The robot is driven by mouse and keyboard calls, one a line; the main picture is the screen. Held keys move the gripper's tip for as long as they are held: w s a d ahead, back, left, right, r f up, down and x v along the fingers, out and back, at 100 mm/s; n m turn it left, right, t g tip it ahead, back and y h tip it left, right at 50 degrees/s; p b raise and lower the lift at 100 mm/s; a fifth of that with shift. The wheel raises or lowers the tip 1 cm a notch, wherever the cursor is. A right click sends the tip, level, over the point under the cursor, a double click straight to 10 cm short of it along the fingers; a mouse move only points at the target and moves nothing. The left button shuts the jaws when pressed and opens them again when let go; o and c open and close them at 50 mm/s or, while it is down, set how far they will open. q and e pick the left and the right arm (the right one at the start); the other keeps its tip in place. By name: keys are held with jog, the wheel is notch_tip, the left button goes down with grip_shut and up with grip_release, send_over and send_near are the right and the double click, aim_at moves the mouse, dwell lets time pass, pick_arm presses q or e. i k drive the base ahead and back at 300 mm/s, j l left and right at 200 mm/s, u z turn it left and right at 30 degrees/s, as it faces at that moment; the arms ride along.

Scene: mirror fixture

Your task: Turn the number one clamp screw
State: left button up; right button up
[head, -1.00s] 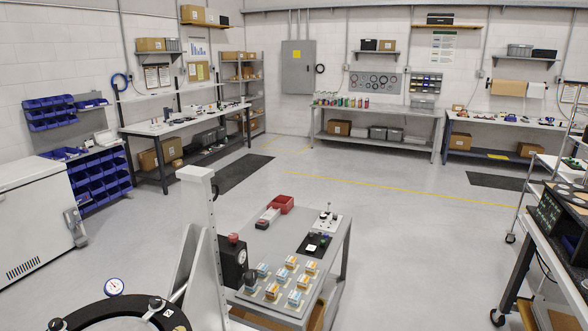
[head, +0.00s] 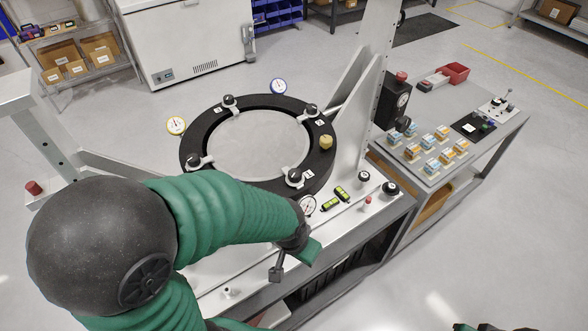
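The mirror fixture is a black ring (head: 199,135) around a pale round disc (head: 258,146). Several clamps with dark screw knobs sit on the ring: far left (head: 229,101), far right (head: 312,110), near right (head: 295,177) and near left (head: 195,161). Small white number tags lie beside some; I cannot read which is number one. My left arm, in a green sleeve, crosses the front of the fixture. Its gripper (head: 284,268) is in front of the ring, apart from the near right clamp; its finger opening is unclear. Only a dark green sliver shows at the bottom right edge; no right gripper is seen.
Round dial gauges (head: 278,86) stand around the ring. A yellow knob (head: 326,142) sits on its right side. An upright metal post rises beside the ring. A side table (head: 493,137) holds small boxes.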

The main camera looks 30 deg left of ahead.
aim_at(295, 178)
jog(key=u, duration=1.3)
